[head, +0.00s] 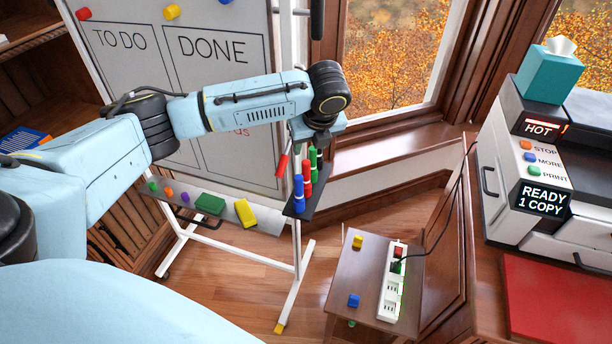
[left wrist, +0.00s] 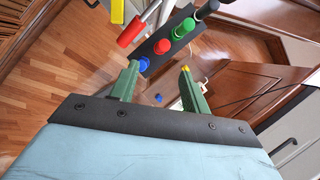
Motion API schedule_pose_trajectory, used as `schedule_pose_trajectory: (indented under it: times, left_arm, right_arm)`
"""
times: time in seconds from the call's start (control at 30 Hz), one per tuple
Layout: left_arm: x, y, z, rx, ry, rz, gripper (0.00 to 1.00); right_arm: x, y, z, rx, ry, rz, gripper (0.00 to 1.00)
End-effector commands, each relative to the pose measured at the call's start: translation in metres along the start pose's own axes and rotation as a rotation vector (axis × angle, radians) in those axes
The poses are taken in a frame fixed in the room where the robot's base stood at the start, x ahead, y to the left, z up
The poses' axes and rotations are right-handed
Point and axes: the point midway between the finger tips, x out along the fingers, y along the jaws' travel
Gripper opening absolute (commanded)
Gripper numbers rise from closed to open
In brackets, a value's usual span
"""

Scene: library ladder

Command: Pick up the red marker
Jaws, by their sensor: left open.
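The red marker (head: 307,172) stands upright in a dark holder (head: 292,211) at the whiteboard's right edge, in a row between a blue marker (head: 298,193) and a green one. In the left wrist view the red marker (left wrist: 162,46) shows just beyond the fingertips, with the blue marker (left wrist: 144,64) and green marker (left wrist: 183,28) on either side. My left gripper (left wrist: 160,70) is open, with nothing between its fingers. In the head view my left gripper (head: 315,148) is at the far end of the row and partly hides it. My right gripper is not in view.
A red-ended rod (left wrist: 130,33) slants close beside the row. The whiteboard's tray (head: 225,214) holds a yellow block and small items. A low stand (head: 345,275) with a power strip (head: 391,285) is below right. A printer (head: 525,165) stands at right.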

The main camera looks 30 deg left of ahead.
Motion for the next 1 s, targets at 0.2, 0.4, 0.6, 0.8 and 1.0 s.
schedule_pose_trajectory:
  times: [0.2, 0.4, 0.6, 0.8, 1.0]
  left_arm:
    - [0.046, 0.000, -0.001, -0.003, 0.001, 0.003, 0.47]
    - [0.066, -0.001, -0.001, -0.003, 0.000, 0.000, 0.47]
    - [0.083, -0.004, 0.001, -0.005, 0.000, 0.001, 0.47]
    - [0.111, -0.006, 0.004, -0.005, 0.000, 0.001, 0.47]
    - [0.120, -0.006, 0.004, -0.003, -0.001, -0.001, 0.47]
  right_arm:
    - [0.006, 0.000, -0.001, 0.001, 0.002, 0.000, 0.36]
    - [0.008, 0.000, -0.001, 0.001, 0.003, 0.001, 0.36]
    - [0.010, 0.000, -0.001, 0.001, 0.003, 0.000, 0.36]
    - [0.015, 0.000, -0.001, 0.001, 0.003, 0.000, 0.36]
    - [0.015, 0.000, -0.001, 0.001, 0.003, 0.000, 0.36]
